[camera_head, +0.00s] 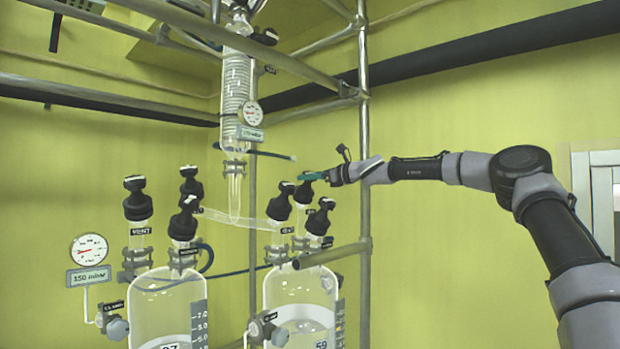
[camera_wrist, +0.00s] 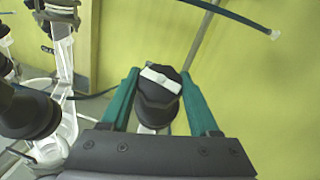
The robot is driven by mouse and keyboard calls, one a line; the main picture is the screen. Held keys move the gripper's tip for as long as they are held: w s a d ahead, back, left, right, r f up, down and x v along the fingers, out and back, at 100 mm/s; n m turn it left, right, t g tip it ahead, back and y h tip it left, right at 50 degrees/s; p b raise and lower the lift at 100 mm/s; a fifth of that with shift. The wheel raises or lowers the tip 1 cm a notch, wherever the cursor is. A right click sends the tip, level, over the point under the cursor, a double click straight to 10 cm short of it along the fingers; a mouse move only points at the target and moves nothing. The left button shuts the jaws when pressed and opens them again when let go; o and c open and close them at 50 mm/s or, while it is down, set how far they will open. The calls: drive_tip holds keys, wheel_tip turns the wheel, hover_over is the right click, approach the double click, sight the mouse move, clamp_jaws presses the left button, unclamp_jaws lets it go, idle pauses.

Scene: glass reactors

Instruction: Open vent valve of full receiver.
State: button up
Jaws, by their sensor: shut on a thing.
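Two glass receivers stand in the head view: a left one (camera_head: 168,301) and a right one (camera_head: 283,290), both with clear liquid low in frame and cut off at the bottom. The left receiver's vent valve (camera_head: 138,204) has a black knob above a "VENT" label. My gripper (camera_head: 314,177) reaches in from the right and is shut on a black valve knob (camera_head: 303,194) on the right receiver. In the wrist view the teal fingers (camera_wrist: 158,76) stand either side of this knob (camera_wrist: 160,96), whose white bar slants down to the right. Its label is unreadable.
Other black knobs (camera_head: 279,206) (camera_head: 320,219) stand close beside the held one. A metal pole (camera_head: 364,140) rises behind my wrist, and a rail (camera_head: 330,255) runs below. A glass condenser (camera_head: 237,85) hangs above. A gauge (camera_head: 89,249) reads 150 mbar at left.

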idle(0.4)
drive_tip(key=o, duration=1.4)
wheel_tip(320, 180, up, 10)
